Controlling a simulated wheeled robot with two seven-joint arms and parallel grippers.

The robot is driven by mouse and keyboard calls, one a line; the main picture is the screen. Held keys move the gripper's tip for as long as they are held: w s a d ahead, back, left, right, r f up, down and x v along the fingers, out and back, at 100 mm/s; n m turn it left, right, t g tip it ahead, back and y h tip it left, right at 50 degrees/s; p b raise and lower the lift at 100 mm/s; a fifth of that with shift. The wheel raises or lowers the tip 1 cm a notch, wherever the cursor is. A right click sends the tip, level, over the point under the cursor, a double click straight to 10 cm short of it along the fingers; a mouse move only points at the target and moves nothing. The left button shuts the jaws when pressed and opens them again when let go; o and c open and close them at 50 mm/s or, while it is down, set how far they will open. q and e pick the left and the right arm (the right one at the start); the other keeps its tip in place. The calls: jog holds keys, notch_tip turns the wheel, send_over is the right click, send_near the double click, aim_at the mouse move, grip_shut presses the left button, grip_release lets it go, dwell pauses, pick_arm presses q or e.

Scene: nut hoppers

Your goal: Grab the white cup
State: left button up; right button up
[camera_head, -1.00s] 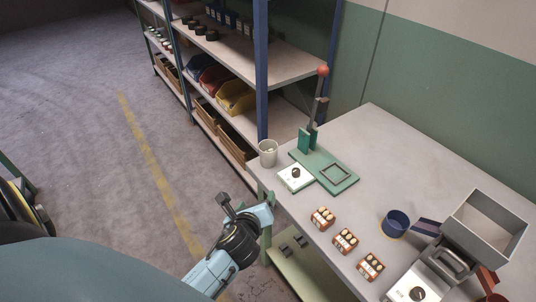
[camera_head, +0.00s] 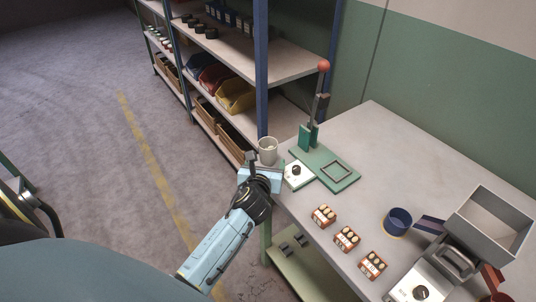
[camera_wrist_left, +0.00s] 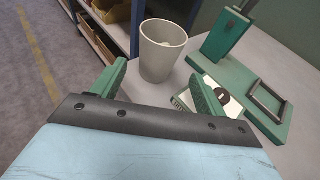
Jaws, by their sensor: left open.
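The white cup (camera_head: 268,146) stands upright at the left corner of the workbench in the head view, with something pale inside it. It also shows in the left wrist view (camera_wrist_left: 160,56), just beyond the fingertips and roughly between them. My left gripper (camera_head: 265,163) is just in front of the cup, at the table edge. In the left wrist view its two green fingers (camera_wrist_left: 157,80) are spread wide and empty. I cannot tell from the wrist view whether they touch the cup; a small gap seems to remain. My right gripper is not in view.
A green lever press (camera_head: 322,170) with a white dial box (camera_head: 297,175) stands close right of the cup. Several small orange boxes (camera_head: 346,239), a blue cup (camera_head: 397,222) and a grey hopper (camera_head: 487,226) stand further right. A shelf rack (camera_head: 262,70) rises behind.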

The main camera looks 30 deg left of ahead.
aim_at(267, 158)
pick_arm(q)
jog(key=b+x, duration=0.1)
jog(key=x, duration=0.3)
jog(key=shift+s+a+f, duration=0.1)
jog(key=shift+a, duration=0.05)
jog(key=shift+w+a, duration=0.15)
jog(key=shift+w, duration=0.25)
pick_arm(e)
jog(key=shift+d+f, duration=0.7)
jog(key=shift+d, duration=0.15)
